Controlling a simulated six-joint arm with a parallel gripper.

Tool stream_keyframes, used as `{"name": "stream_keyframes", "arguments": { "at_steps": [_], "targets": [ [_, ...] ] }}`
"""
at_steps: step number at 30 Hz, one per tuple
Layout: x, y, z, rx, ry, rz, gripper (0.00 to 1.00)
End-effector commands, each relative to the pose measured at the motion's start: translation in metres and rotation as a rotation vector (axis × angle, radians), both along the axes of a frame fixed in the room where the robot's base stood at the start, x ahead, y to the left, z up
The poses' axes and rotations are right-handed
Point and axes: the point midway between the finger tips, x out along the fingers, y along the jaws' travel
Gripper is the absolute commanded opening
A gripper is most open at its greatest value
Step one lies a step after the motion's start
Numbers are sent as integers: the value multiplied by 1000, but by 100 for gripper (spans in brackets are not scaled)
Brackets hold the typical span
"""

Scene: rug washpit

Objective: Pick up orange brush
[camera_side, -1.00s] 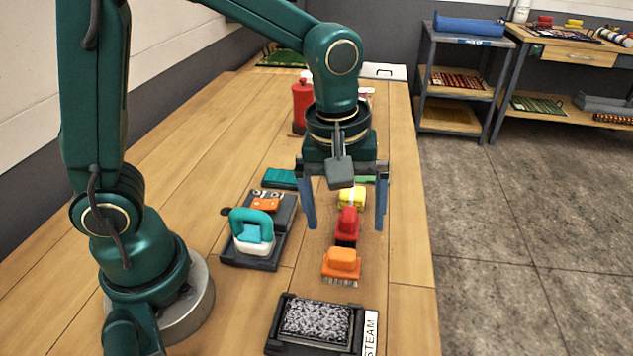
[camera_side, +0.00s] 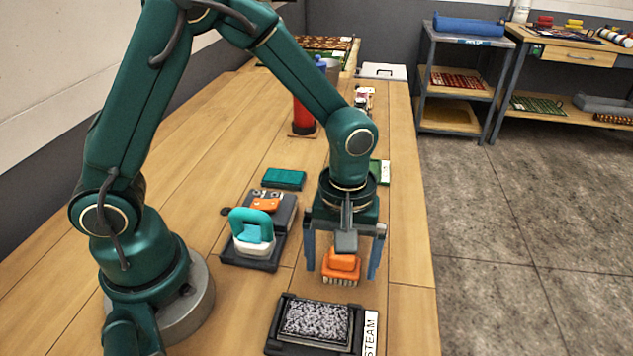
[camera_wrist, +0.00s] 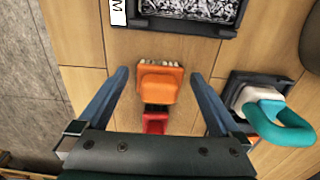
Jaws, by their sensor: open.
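The orange brush (camera_side: 341,266) stands bristles down on the wooden table, behind the steam tray in the side view. In the wrist view the orange brush (camera_wrist: 158,84) lies between my two fingers, with bare table on both sides of it. My gripper (camera_side: 341,274) is open and empty, pointing down with one finger on each side of the brush. The gripper also shows in the wrist view (camera_wrist: 160,80). The fingers do not appear to touch the brush. How far the fingertips are above the table is hard to tell.
A red brush (camera_wrist: 155,122) sits right beside the orange one. A dark tray marked STEAM (camera_side: 284,343) lies in front. A teal-handled tool (camera_side: 252,232) stands on a dark base to the left. A green block (camera_side: 284,178) and a red bottle (camera_side: 303,115) are farther back.

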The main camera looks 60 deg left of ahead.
Motion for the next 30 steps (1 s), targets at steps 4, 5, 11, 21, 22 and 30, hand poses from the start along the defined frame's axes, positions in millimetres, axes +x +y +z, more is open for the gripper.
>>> {"name": "stream_keyframes", "arguments": {
  "at_steps": [4,5,11,21,22,30],
  "targets": [
    [0,0,0,0,0,0,50],
    [0,0,0,0,0,0,39],
    [0,0,0,0,0,0,14],
    [1,0,15,-1,-6,0,14],
    [1,0,18,-1,-4,0,14],
    [-2,26,57,-1,-6,11,14]
  ]
}}
